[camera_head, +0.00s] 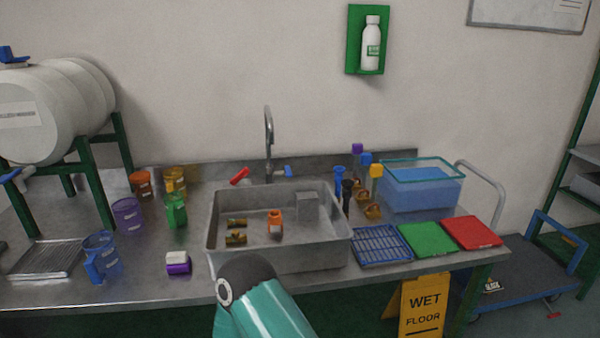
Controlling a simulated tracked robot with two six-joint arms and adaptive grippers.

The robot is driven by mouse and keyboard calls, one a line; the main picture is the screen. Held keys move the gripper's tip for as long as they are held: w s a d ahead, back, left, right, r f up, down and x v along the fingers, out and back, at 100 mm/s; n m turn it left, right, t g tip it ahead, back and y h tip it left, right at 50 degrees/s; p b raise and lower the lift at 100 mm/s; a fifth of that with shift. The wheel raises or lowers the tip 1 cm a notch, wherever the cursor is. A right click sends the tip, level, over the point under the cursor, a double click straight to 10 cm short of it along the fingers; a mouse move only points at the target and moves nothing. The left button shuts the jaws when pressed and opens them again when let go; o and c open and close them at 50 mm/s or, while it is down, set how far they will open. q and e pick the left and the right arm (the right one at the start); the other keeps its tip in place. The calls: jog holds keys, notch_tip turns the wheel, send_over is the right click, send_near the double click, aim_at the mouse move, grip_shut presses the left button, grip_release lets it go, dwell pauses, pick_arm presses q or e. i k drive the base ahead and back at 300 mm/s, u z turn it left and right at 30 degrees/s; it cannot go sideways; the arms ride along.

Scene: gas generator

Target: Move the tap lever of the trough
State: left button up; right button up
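The metal trough (280,262) is set in the steel bench. A curved tap spout (268,140) rises behind it, against the wall side. A red tap lever (240,176) is to the left of the spout base and slants up to the right. A blue tap lever (288,171) is to the right of the spout. Several small orange and brass-coloured parts (275,221) and a grey block (307,206) are in the trough. A teal link of my arm shows at the bottom centre, in front of the trough. Neither gripper shows in this view.
Left of the trough stand a green bottle (176,210), a purple cup (128,216) and a blue jug (101,257). Right are a blue rack (381,245), a green board (428,239) and a water-filled tub (420,188). A white barrel (55,110) stands far left.

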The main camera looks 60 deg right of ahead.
aim_at(288, 171)
jog(key=z, duration=0.85)
jog(key=k, duration=1)
jog(key=z, duration=0.35)
jog(key=i, duration=0.9)
jog(key=u, duration=0.05)
